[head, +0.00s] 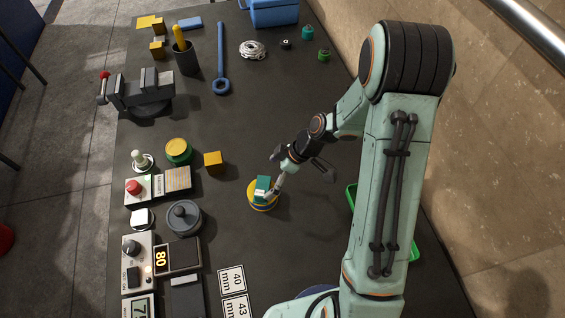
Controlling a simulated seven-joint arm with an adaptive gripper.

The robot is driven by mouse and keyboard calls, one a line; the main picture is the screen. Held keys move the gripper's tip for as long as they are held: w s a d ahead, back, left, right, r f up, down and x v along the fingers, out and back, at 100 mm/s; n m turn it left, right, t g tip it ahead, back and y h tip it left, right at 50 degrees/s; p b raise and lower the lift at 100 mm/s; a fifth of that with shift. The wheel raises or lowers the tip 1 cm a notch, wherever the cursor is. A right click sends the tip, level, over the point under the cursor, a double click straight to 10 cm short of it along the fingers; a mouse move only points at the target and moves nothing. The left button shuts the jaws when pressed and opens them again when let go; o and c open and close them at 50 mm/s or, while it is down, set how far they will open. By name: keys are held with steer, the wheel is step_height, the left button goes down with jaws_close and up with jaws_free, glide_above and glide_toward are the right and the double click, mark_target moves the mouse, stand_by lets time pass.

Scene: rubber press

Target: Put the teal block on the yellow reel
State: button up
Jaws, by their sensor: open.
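The teal block (262,184) stands on top of the yellow reel (257,204) near the middle of the table, in the head view. It seems to rest on the reel; the exact contact is partly hidden. My gripper (272,190) is low at the block's right side, with its fingers close to the block. The jaws are open, and the block is not gripped. Whether a finger touches the block is too small to tell. The far finger is partly hidden behind the block.
An orange block (213,162) and a green-yellow round piece (178,151) stand to the left. A green tray (352,195) lies partly behind my arm.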

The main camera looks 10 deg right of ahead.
steer(key=w+v, duration=0.1)
steer(key=v, duration=0.7)
steer(key=s+r+m+h, duration=0.2)
steer(key=s+r+m, duration=0.1)
steer(key=s, duration=0.3)
steer(key=s+a+r+m+g+h, duration=0.1)
steer(key=s+r+m, duration=0.2)
steer(key=s+m, duration=0.2)
steer(key=s+a+r+m+h, duration=0.1)
steer(key=s+r+m, duration=0.3)
steer(key=s, duration=0.5)
steer(key=shift+h, duration=0.8)
